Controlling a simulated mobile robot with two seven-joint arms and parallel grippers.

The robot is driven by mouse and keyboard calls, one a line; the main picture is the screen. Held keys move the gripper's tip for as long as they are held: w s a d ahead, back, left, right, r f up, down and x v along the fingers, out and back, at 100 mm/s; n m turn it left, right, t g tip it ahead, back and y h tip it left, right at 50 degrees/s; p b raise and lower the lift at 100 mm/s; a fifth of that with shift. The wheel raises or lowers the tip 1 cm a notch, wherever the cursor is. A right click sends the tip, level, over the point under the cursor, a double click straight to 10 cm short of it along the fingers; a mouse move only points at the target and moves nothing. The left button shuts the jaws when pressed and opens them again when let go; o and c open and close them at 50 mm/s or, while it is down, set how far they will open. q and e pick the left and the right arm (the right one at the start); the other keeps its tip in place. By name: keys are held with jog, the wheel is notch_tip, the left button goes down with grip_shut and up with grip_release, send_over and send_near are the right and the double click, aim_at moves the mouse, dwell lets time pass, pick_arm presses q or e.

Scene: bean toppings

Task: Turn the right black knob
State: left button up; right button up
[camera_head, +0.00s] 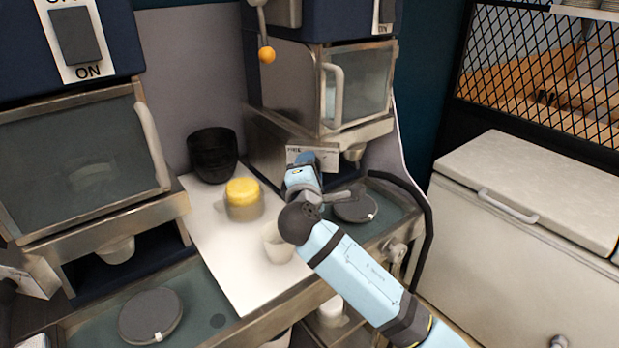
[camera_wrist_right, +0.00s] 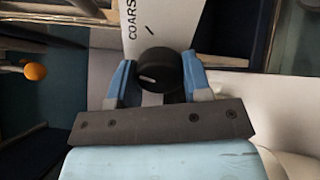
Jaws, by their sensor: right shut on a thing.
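In the right wrist view, the right black knob (camera_wrist_right: 159,72) has a white pointer line and sits below a white dial plate (camera_wrist_right: 168,24) marked "COARS…" and a tick. My right gripper (camera_wrist_right: 157,66) has its two blue fingers on either side of the knob, shut on it. In the head view, my right gripper (camera_head: 306,161) reaches the front of the right machine (camera_head: 290,88), at the dial plate. The knob is hidden there behind the gripper and wrist. My left gripper is in neither view.
A white mat (camera_head: 228,245) holds a black cup stack (camera_head: 212,154), a yellow-topped container (camera_head: 243,197) and a pale cup (camera_head: 277,243). A grey round lid (camera_head: 355,207) lies right of my wrist. Another machine (camera_head: 85,165) stands left. A white chest (camera_head: 520,225) stands right.

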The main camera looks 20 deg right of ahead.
jog(key=m+b, duration=0.2)
jog(key=m, duration=0.1)
jog(key=shift+f+m, duration=0.15)
jog(key=shift+m, duration=0.15)
jog(key=shift+m+b, duration=0.55)
jog(key=shift+m, duration=0.55)
jog(key=o, duration=0.9)
jog(key=shift+r, duration=0.2)
